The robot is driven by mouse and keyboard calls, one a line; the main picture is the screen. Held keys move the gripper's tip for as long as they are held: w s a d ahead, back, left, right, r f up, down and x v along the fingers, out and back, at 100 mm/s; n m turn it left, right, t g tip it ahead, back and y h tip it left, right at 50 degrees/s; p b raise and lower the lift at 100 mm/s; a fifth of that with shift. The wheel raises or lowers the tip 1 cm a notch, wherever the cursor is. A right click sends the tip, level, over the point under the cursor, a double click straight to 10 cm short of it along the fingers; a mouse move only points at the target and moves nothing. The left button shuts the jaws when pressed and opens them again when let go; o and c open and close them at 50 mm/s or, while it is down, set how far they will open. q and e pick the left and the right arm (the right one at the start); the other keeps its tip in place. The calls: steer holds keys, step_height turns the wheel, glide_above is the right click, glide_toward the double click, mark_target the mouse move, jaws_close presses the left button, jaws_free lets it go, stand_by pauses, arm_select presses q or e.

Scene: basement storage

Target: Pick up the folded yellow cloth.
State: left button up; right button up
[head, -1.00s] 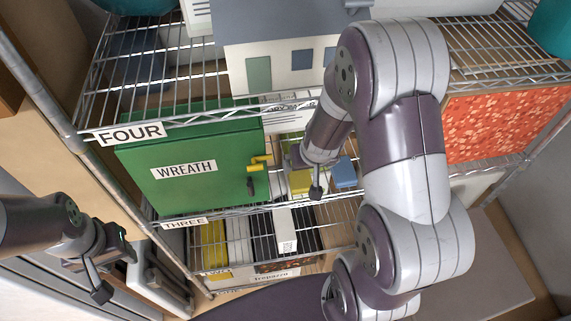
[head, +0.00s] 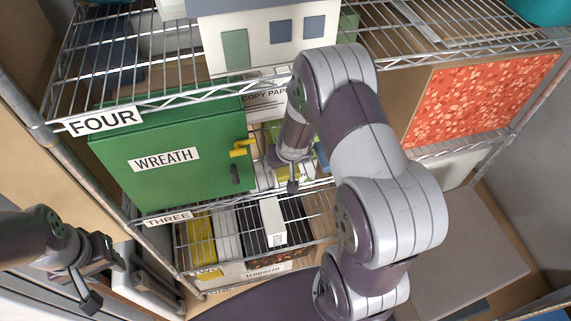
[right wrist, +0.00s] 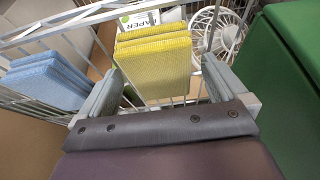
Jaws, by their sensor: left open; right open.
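The folded yellow cloth (right wrist: 153,64) lies in a stack of layers on the wire shelf in the right wrist view. My right gripper (right wrist: 160,72) is open, with one finger on each side of the cloth's near end; I cannot tell whether they touch it. In the head view my right arm hides most of the cloth, and the right gripper (head: 289,172) shows only partly, at the shelf front beside the green box. My left gripper (head: 98,275) is open and empty at lower left, away from the cloth.
A folded blue cloth (right wrist: 47,80) lies left of the yellow one in the right wrist view. A white fan (right wrist: 217,32) stands behind on the right, near the green WREATH box (head: 168,155). A copy paper pack (right wrist: 140,20) is behind the cloth. Wire shelves are above and below.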

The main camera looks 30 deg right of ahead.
steer(key=shift+c, duration=0.3)
steer(key=c, duration=1)
step_height(320, 180, up, 5)
steer(key=p, duration=0.2)
steer(key=shift+r+p, duration=0.1)
steer(key=shift+p, duration=0.25)
steer(key=shift+s+d+b, duration=0.3)
steer(key=shift+s+b, duration=0.55)
steer(key=shift+b, duration=0.3)
steer(key=s+d+r+b, duration=0.3)
steer(key=s+r, duration=0.3)
steer(key=s, duration=0.3)
steer(key=shift+s, duration=0.15)
